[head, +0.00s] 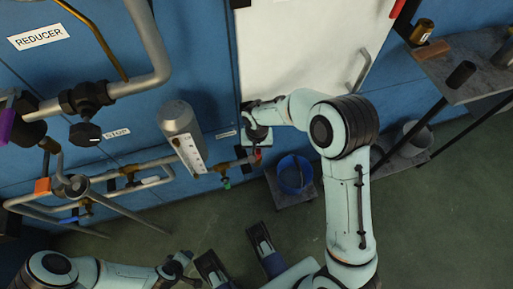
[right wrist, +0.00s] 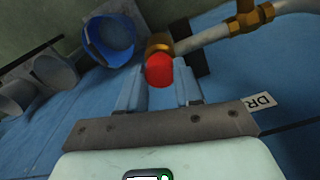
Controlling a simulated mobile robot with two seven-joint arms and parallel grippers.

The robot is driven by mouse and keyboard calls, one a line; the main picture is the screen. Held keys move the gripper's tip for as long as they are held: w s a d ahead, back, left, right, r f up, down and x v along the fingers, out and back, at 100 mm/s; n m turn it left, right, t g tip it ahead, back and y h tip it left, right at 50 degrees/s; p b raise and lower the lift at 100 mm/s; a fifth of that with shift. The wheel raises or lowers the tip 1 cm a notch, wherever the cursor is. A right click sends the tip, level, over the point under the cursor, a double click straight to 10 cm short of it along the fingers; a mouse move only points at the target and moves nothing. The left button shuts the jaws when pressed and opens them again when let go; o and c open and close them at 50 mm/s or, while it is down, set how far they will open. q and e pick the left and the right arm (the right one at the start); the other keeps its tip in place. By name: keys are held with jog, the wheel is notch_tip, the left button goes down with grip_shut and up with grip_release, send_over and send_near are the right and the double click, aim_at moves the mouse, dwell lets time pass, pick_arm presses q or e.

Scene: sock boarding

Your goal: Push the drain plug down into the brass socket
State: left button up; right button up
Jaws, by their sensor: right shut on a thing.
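The drain plug is a red rounded cap (right wrist: 159,70), held between the two pale blue fingers in the right wrist view. It also shows as a small red spot (head: 257,154) in the head view. The brass socket (right wrist: 158,45) is right behind the plug at the end of a pipe. The plug overlaps it in view; I cannot tell how deep it sits. My right gripper (head: 255,145) is shut on the plug at the lower front of the blue cabinet. My left gripper (head: 180,266) is low in the head view, away from the socket; its jaw opening is unclear.
A grey cylinder with a scale (head: 182,135) and several pipes and valves stand left of the socket. A blue bucket (head: 295,174) is on a low stand to the right, with a metal shelf (head: 460,75) beyond. The green floor between is partly clear.

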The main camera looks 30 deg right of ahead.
aim_at(257, 151)
pick_arm(q)
jog(key=shift+f+b, duration=0.35)
jog(key=shift+f, duration=0.15)
pick_arm(e)
jog(key=shift+f, duration=0.75)
jog(key=o, duration=1.1)
notch_tip(257, 151, up, 3)
jog(key=shift+r+p, duration=0.1)
jog(key=shift+p, duration=0.4)
pick_arm(q)
jog(key=s+d+r+g+p, duration=0.1)
jog(key=s+d+r+p, duration=0.1)
jog(key=s+r, duration=0.1)
jog(key=shift+s+r+h+p, duration=0.3)
jog(key=shift+s+r+p, duration=0.1)
jog(key=shift+r, duration=0.2)
pick_arm(e)
notch_tip(257, 151, up, 10)
jog(key=shift+r, duration=0.1)
